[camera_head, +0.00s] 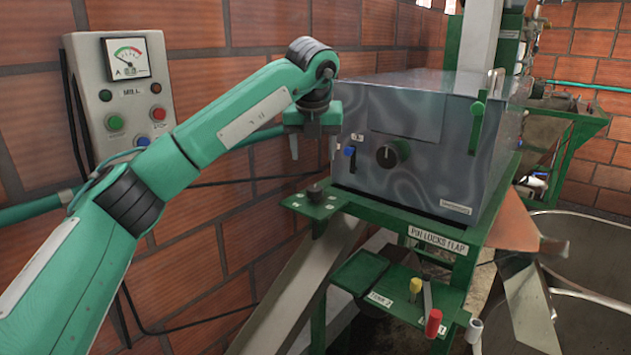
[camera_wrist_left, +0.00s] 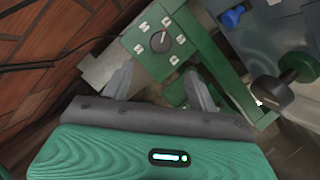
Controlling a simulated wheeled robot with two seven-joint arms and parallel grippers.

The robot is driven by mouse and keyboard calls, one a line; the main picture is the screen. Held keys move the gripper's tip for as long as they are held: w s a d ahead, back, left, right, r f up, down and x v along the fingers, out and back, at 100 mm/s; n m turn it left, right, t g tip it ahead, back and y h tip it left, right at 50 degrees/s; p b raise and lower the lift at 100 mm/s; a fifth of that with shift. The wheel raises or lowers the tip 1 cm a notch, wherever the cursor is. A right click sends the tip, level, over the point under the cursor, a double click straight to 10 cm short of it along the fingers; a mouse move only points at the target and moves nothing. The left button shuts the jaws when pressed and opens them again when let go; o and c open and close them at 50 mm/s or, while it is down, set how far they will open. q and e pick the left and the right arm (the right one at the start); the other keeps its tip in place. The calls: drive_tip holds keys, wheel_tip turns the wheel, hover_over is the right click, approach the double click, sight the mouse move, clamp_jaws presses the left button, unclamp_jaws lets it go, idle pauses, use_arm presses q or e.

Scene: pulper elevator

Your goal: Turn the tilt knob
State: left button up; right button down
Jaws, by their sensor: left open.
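A small dark round knob (camera_head: 316,190) stands on a green plate (camera_head: 297,203) at the left front of the grey machine box. In the left wrist view the knob (camera_wrist_left: 160,41) shows a pointer mark, with several small white labels around it. A larger dark knob (camera_head: 390,154) with green behind it sits on the box front. No readable label tells which one is the tilt knob. My left gripper (camera_head: 313,152) points down above the small knob, apart from it. Its two fingers (camera_wrist_left: 158,82) are spread with nothing between them. My right gripper is not in view.
The grey box (camera_head: 430,185) stands close right of my gripper, with a blue-tipped switch (camera_head: 349,151). A mill control panel (camera_head: 122,100) hangs on the brick wall behind my arm. Below are pins (camera_head: 433,323) on a green shelf. A metal drum (camera_head: 590,250) is at right.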

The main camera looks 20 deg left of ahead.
sight(314, 188)
use_arm(q)
drive_tip(key=p+x, duration=0.1)
drive_tip(key=x, duration=1)
drive_tip(key=shift+w+f+p, duration=0.3)
drive_tip(key=shift+w+p, duration=0.05)
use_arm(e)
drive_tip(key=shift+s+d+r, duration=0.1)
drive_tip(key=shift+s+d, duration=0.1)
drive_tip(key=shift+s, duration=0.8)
use_arm(q)
drive_tip(key=c, duration=1)
